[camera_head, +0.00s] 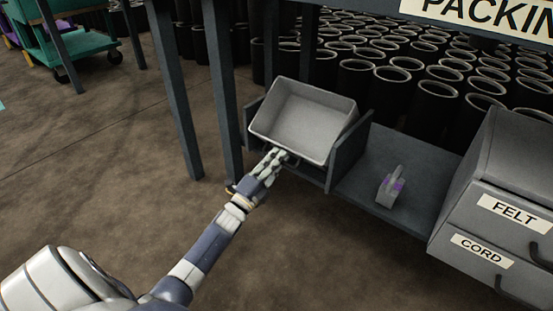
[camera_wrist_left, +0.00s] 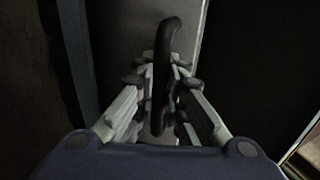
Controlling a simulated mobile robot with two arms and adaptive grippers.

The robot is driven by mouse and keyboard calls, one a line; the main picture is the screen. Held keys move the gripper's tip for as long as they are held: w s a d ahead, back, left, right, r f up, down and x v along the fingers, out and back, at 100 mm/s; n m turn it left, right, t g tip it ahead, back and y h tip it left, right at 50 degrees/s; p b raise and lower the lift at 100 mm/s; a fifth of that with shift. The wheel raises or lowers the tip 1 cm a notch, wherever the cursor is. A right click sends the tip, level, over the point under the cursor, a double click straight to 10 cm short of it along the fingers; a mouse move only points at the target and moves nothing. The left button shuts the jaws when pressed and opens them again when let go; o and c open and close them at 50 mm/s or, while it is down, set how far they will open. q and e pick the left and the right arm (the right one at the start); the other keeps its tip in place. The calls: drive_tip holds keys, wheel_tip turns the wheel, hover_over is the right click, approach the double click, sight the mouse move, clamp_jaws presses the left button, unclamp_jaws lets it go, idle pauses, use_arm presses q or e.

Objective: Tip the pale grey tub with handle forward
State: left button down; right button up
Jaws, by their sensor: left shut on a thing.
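The pale grey tub (camera_head: 308,120) sits between two dark side panels on the low shelf in the head view. It is tilted forward, its open top facing me, and its inside looks empty. My left gripper (camera_head: 276,160) is at the tub's lower front. In the left wrist view, the gripper (camera_wrist_left: 163,75) is shut on the tub's dark curved handle (camera_wrist_left: 167,45), with a finger on each side of it. The tub's grey front (camera_wrist_left: 130,35) shows behind the handle. My right gripper is in neither view.
Grey drawers labelled FELT and CORD (camera_head: 490,240) stand at far right. Dark posts (camera_head: 222,90) rise left of the tub. Many black sleeves (camera_head: 435,105) stand behind.

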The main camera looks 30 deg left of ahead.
use_arm(q)
drive_tip(key=shift+d+f, duration=0.1)
drive_tip(key=shift+f, duration=0.3)
drive_tip(key=c, duration=1.9)
unclamp_jaws()
drive_tip(key=shift+c, duration=0.2)
drive_tip(key=shift+r, duration=0.2)
drive_tip(key=shift+s, duration=0.15)
drive_tip(key=v, duration=1.1)
drive_tip(key=shift+s+f, duration=0.15)
drive_tip(key=shift+s, duration=0.25)
